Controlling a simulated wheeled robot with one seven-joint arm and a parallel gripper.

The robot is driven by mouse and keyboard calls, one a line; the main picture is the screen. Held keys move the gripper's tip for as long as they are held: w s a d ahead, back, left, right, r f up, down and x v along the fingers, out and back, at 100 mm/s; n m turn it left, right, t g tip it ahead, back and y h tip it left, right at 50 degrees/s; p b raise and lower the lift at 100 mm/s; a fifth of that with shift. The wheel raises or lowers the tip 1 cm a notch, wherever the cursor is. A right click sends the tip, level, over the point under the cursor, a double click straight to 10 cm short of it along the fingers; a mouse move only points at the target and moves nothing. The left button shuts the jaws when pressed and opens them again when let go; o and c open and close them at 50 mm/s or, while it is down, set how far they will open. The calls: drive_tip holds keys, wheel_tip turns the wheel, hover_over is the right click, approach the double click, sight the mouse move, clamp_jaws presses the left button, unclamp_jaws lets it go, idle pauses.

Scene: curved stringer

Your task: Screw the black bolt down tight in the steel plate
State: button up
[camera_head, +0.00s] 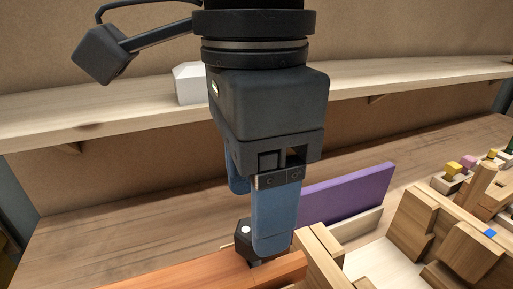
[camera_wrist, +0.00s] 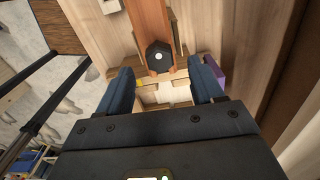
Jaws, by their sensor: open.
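The black bolt (camera_head: 243,238) shows a dark hexagonal head with a white dot on top. It stands at the end of an orange-brown wooden beam (camera_head: 196,272); the front finger partly covers it in the head view. In the wrist view the bolt head (camera_wrist: 159,57) lies ahead of the fingertips, centred between their lines. My gripper (camera_head: 256,222) points down with two blue fingers spread apart, at the bolt. In the wrist view my gripper (camera_wrist: 161,82) has nothing between its fingers. I cannot make out a steel plate; the bolt's shank is hidden.
A purple board (camera_head: 345,192) stands upright just right of my gripper. Pale wooden blocks (camera_head: 425,225) crowd the right side. A wooden shelf (camera_head: 110,112) with a white block (camera_head: 190,84) runs along the back wall. The bench top (camera_head: 130,222) at left is clear.

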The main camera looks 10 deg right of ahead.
sight(255, 261)
drive_tip(key=shift+f, duration=1.7)
drive_tip(key=shift+c, duration=0.4)
clamp_jaws()
drive_tip(key=m+b, duration=0.2)
drive_tip(key=shift+f+b, duration=0.3)
drive_tip(key=shift+f, duration=0.1)
drive_tip(key=m+b, duration=0.2)
drive_tip(key=shift+f+m, duration=0.1)
drive_tip(key=shift+m, duration=0.3)
drive_tip(key=shift+d+m+b, duration=0.1)
drive_tip(key=shift+m+b, duration=1)
drive_tip(key=shift+m, duration=0.1)
drive_tip(key=shift+r+m, duration=0.2)
drive_tip(key=shift+m, duration=0.2)
